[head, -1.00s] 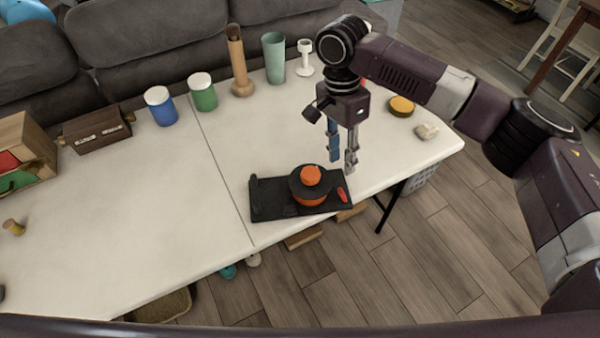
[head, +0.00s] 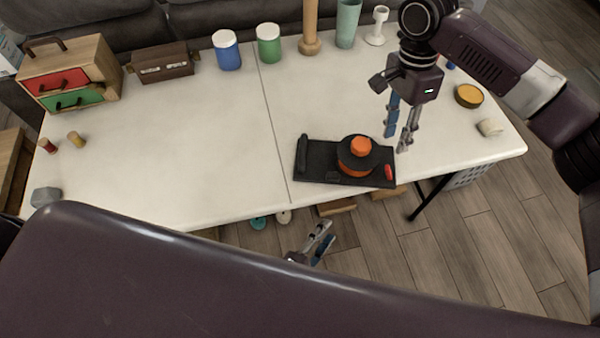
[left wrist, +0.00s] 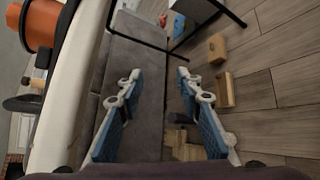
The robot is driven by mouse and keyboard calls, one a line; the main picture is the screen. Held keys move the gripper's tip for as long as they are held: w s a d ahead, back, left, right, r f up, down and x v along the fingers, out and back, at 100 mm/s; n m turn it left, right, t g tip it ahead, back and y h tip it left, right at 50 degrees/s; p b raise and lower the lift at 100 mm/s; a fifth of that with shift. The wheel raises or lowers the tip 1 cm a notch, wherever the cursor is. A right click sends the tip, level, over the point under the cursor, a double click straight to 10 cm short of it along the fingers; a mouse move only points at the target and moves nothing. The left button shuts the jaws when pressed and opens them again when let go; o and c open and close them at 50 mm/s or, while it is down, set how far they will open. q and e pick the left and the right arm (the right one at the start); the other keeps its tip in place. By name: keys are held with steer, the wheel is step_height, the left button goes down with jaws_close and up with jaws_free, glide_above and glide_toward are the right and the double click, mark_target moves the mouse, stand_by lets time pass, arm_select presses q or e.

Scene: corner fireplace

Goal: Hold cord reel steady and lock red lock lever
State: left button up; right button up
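The cord reel (head: 357,157), a black disc with an orange top and orange underneath, stands on a black base board (head: 318,170) near the table's front edge. The red lock lever (head: 389,172) is at the board's right end. My right gripper (head: 396,142) points down just behind and right of the reel, fingers apart and empty. My left gripper (head: 327,233) is in front of the table edge, below the board in the picture. In the left wrist view it (left wrist: 157,75) is open and empty, with part of the orange reel (left wrist: 42,22) at the upper left.
A yellow-topped tin (head: 468,95) is at the right. Wooden blocks (left wrist: 217,47) lie on the floor.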

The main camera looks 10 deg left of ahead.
arm_select(q)
step_height(320, 180, up, 12)
steer(key=w+d+r+n+t+y, duration=0.1)
steer(key=w+d+n+t, duration=0.15)
steer(key=n, duration=0.75)
steer(key=n+t+y, duration=0.2)
steer(key=n+y, duration=0.5)
steer(key=n, duration=0.1)
glide_toward(303, 148)
steer(key=w, duration=0.1)
steer(key=w+f, duration=0.1)
steer(key=w, duration=0.1)
steer(key=shift+a+f, duration=0.1)
steer(key=shift+f, duration=0.05)
steer(key=shift+w+a, duration=0.25)
steer(key=shift+w, duration=0.05)
steer(key=w, duration=0.4)
steer(key=w+a, duration=0.1)
steer(key=w, duration=0.2)
steer(key=shift+w, duration=0.1)
steer(key=shift+c, duration=0.3)
jaws_close()
steer(key=shift+o, duration=0.3)
jaws_free()
steer(key=shift+o, duration=0.2)
